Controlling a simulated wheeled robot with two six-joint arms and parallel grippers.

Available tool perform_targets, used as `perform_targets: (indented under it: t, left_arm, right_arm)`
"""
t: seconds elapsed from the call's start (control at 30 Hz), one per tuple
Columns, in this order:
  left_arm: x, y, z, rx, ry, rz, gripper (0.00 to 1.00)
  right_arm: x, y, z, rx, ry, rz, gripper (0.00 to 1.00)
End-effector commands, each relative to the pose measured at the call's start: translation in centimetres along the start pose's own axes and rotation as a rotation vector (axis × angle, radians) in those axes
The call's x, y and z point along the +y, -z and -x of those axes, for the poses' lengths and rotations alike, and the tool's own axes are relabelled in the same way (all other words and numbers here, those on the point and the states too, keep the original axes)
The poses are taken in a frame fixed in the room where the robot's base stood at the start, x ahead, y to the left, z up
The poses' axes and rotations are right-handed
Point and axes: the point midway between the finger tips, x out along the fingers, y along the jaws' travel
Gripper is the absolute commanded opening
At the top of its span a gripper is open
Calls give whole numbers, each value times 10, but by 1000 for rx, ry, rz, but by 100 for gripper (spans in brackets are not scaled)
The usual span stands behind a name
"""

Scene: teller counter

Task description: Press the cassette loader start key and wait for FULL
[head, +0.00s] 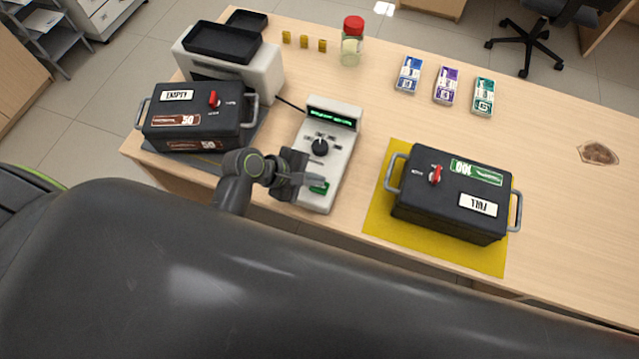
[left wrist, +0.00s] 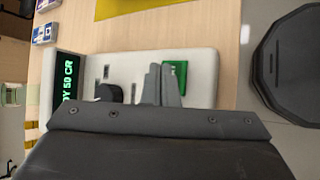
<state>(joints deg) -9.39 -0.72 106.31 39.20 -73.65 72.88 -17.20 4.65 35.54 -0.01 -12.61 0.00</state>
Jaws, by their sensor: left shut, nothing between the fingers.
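The white cassette loader console (head: 334,155) stands on the counter with a green-lit display (head: 332,115), a black knob (head: 320,147) and a green start key (head: 319,188) at its near end. In the left wrist view the display (left wrist: 67,85) reads in part "DY 50 CR", and the green key (left wrist: 176,72) shows beside the fingertips. My left gripper (head: 318,181) is shut and empty, its fingertips over or at the green key; I cannot tell whether they touch it. The left wrist view shows its closed fingers (left wrist: 162,82). My right gripper is not in view.
A black cassette labelled EMPTY (head: 198,117) sits left, before a white machine with black trays (head: 262,75). A black cassette labelled FULL (head: 450,195) sits on a yellow mat (head: 378,218). A red-lidded jar (head: 352,45) and banded note packs (head: 446,86) stand at the back.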

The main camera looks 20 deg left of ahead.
Motion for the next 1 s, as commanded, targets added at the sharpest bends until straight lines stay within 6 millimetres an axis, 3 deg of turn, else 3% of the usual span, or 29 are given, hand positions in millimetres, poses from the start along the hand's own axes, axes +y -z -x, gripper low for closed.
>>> perform_targets:
  t: [1.0]
  left_arm:
    - [-5,4,-6,0,0,0,0]
  right_arm:
    - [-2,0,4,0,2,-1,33]
